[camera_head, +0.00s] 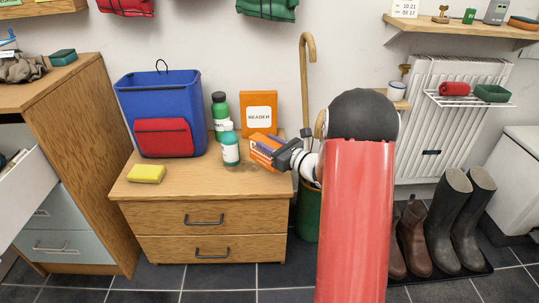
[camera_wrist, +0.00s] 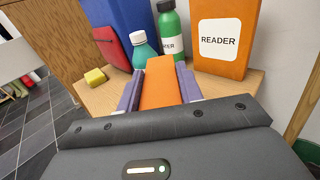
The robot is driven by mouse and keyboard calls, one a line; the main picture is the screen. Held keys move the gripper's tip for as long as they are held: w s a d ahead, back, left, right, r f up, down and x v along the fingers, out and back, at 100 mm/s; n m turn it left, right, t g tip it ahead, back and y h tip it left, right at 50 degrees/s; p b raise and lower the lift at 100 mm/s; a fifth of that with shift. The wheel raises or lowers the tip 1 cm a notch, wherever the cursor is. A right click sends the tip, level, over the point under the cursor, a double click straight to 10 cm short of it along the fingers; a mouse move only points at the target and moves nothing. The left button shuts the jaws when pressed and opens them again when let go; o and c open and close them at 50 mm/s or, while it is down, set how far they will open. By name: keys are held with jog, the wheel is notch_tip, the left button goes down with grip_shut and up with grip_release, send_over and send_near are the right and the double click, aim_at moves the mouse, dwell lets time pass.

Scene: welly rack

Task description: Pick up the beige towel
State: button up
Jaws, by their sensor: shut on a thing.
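No towel that is plainly beige shows. A crumpled grey-brown cloth (camera_head: 22,68) lies on the tall wooden cabinet at the far left of the head view; I cannot tell if it is the towel. My gripper (camera_head: 267,150) is far to its right, over the right side of the low drawer chest. It is shut on a small orange box (camera_head: 261,157), which also shows between the purple fingers in the wrist view (camera_wrist: 159,88). I cannot tell whether the box touches the chest top.
The low chest (camera_head: 170,190) holds a blue backpack (camera_head: 185,92), a yellow sponge (camera_head: 147,173), a teal bottle (camera_head: 230,150), a green bottle (camera_head: 220,112) and an orange READER box (camera_head: 259,108). A drawer (camera_head: 35,190) juts out at left. Boots (camera_head: 447,215) stand at right.

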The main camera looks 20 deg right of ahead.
jog(key=shift+f, duration=1.95)
jog(key=shift+f, duration=0.15)
jog(key=o, duration=1)
